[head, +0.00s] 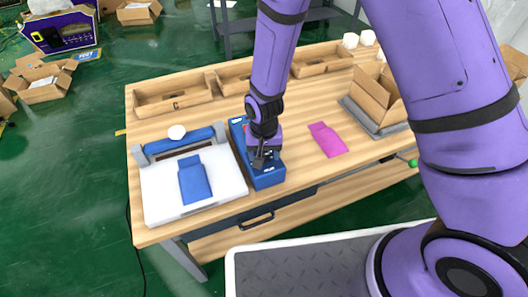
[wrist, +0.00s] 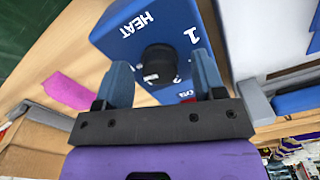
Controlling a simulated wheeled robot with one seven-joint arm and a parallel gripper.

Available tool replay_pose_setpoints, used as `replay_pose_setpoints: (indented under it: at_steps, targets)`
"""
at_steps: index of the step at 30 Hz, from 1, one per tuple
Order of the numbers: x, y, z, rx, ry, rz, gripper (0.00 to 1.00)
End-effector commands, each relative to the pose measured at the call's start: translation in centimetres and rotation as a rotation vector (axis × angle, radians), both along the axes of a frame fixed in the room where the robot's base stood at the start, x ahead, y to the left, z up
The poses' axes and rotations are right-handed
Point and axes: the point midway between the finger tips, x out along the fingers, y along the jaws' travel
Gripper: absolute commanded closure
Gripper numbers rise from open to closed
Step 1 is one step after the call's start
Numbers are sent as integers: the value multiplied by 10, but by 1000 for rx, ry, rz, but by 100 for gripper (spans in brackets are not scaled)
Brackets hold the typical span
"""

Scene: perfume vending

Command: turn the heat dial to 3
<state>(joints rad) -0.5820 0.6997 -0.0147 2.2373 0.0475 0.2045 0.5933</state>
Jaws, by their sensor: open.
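The heat dial (wrist: 159,63) is a round black knob on a blue box (wrist: 118,28) marked HEAT, with a white 1 printed near it. In the wrist view the dial lies between the two open fingers of my gripper (wrist: 160,75), with room on both sides. Other numbers are mostly hidden or cut off. In the head view the blue box (head: 268,178) stands on the wooden table, and my gripper (head: 262,160) points down over its top. The dial is hidden there behind my gripper. I cannot tell whether a finger touches the dial.
A white and blue sealing machine (head: 160,195) stands left of the box. A pink pouch (head: 327,139) lies to the right on clear tabletop. Wooden trays (head: 172,96) line the back. An open cardboard box (head: 378,92) stands on a grey base at the right.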

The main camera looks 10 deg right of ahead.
Motion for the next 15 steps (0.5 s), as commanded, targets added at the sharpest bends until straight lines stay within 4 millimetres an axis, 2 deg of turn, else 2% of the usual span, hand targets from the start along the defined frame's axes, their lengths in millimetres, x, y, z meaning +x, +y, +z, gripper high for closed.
replay_pose_setpoints:
  at_steps: [3, 4, 9, 10, 15]
  targets:
    - [0, 0, 0, 0, 0, 0, 37]
    - [0, 0, 0, 0, 0, 0, 41]
    - [0, 0, 0, 0, 0, 0, 80]
    - [0, 0, 0, 0, 0, 0, 86]
    - [0, 0, 0, 0, 0, 4, 86]
